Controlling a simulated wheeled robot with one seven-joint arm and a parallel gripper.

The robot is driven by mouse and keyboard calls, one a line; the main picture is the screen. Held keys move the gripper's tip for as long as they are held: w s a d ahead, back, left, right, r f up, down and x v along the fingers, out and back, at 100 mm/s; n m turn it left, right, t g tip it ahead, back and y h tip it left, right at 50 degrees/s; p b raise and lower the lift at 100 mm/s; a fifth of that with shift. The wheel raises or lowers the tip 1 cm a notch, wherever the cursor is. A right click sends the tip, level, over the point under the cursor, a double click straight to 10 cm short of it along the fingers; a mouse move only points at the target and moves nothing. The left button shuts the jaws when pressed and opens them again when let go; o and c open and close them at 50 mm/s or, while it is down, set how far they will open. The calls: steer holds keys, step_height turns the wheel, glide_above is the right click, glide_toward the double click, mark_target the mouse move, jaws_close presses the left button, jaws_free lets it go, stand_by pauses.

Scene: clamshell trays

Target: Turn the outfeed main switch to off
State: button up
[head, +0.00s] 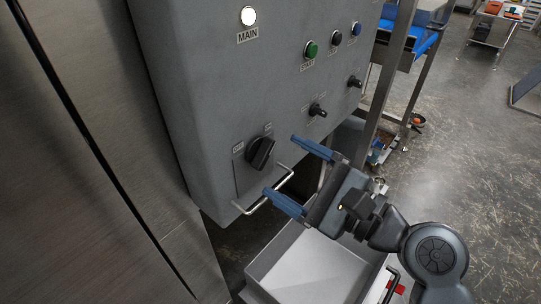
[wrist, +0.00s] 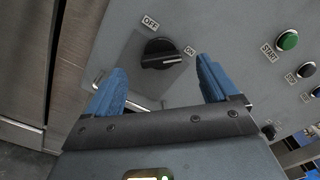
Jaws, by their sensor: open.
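The main switch is a black rotary knob (head: 260,153) on a plate low on the grey control panel (head: 215,100). In the wrist view the knob (wrist: 160,55) has an OFF label (wrist: 150,22) at upper left and an ON label (wrist: 190,51) at right. Its pale pointer line lies toward ON. My gripper (head: 282,168) is open, with its blue fingers apart and pointing at the panel. In the wrist view the fingers (wrist: 165,85) stand left and right below the knob, and nothing is between them. They look short of the knob, not touching it.
A metal handle bar (head: 265,193) sticks out below the knob. A lit white MAIN lamp (head: 248,16), a green START button (head: 310,50) and two small black selectors (head: 317,111) are on the panel. A grey bin (head: 305,265) stands below. A steel cabinet (head: 90,150) is at left.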

mark_target(266, 157)
steer(key=shift+x, duration=2.5)
steer(key=shift+d, duration=0.1)
steer(key=c, duration=1.1)
